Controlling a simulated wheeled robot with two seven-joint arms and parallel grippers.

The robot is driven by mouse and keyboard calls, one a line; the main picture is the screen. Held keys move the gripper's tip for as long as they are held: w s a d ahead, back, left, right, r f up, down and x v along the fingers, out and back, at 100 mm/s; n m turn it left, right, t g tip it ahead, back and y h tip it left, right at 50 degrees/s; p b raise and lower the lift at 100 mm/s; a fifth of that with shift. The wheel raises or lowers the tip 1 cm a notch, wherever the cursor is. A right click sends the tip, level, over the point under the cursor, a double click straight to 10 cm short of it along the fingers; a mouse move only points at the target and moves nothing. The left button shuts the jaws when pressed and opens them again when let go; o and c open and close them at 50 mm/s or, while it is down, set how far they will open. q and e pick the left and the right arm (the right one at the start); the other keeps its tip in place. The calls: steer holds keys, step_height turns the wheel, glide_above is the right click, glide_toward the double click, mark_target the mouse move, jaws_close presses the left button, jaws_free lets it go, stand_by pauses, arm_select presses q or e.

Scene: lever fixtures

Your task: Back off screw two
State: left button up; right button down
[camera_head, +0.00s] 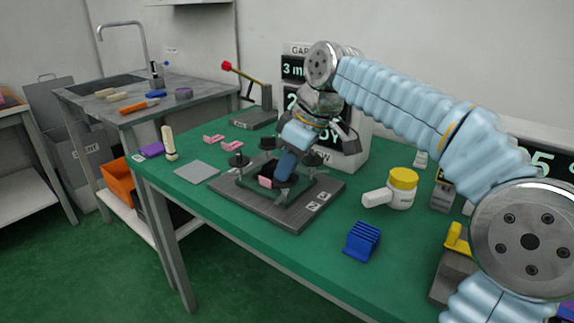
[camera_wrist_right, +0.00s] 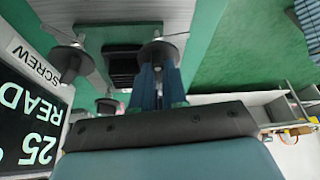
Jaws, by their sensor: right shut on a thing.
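A dark fixture (camera_head: 246,197) on a grey base plate (camera_head: 293,216) stands on the green table. Several upright screws with round dark knobs show on it: one at the left (camera_head: 237,160), one at the back (camera_head: 267,143) and one at the right (camera_head: 312,159). My right gripper (camera_head: 285,168) points down over the fixture, its blue fingers shut on a screw. In the right wrist view the fingers (camera_wrist_right: 158,85) meet that screw's dark round knob (camera_wrist_right: 158,50). Its shaft is mostly hidden. I cannot read which screw is number two. My left gripper is out of view.
Pink pieces (camera_head: 232,147) and a grey pad (camera_head: 197,172) lie left of the fixture. A red-tipped lever (camera_head: 227,66) stands behind. A display board (camera_wrist_right: 28,120) stands close by.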

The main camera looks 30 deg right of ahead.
steer(key=n+g, duration=0.1)
steer(key=n, duration=0.2)
steer(key=n+g+y, duration=0.1)
steer(key=n, duration=0.2)
steer(key=shift+w+d+n, duration=0.15)
steer(key=shift+n, duration=0.15)
stand_by(0.4)
steer(key=c, duration=1.2)
jaws_free()
steer(key=shift+o, duration=0.2)
steer(key=v, duration=0.7)
steer(key=shift+d+r, duration=0.2)
steer(key=shift+d, duration=0.05)
